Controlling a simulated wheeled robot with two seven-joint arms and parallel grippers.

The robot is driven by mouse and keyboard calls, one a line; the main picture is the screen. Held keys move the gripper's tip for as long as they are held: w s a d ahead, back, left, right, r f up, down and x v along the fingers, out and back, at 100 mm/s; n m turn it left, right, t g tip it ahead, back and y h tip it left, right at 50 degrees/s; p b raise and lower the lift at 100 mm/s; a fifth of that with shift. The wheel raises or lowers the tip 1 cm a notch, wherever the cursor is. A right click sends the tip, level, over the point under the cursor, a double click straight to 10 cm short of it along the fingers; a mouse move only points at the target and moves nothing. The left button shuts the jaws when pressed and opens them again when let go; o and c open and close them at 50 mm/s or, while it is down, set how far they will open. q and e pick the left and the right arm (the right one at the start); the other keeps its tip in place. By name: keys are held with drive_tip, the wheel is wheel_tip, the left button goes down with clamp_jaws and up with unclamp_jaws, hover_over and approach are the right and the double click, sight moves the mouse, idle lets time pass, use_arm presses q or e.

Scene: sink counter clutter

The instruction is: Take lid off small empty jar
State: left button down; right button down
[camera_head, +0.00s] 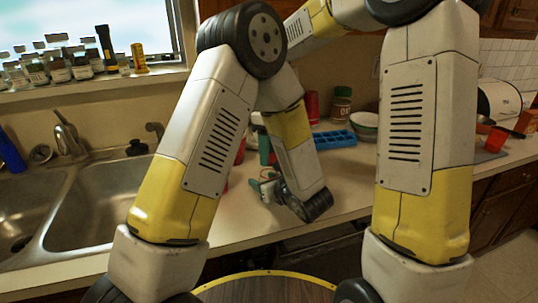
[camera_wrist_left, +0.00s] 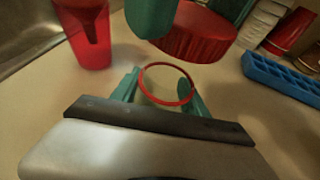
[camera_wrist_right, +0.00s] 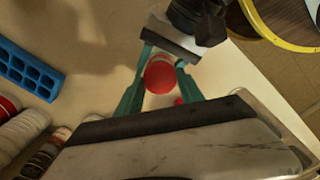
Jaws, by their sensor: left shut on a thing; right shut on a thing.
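The small jar (camera_wrist_left: 148,90) shows in the left wrist view as a clear ring with a red rim, between the teal fingers of my left gripper (camera_wrist_left: 162,92). My left gripper is shut on it. The red lid (camera_wrist_right: 159,78) sits between the teal fingers of my right gripper (camera_wrist_right: 158,82), which is shut on it. The lid (camera_wrist_left: 195,40) also shows in the left wrist view, above and beside the jar's rim and apparently apart from it. In the head view, my right gripper (camera_head: 266,152) is above the counter; arm links crowd this area and the jar is hard to make out.
A red cup (camera_wrist_left: 90,35) stands close to the jar. A blue compartment tray (camera_head: 334,139) lies farther back, near bowls (camera_head: 364,122) and a dark jar (camera_head: 341,105). The double sink (camera_head: 95,205) is to the left.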

drive_tip(key=shift+r, duration=1.45)
use_arm(q)
drive_tip(key=shift+c, duration=2.4)
unclamp_jaws()
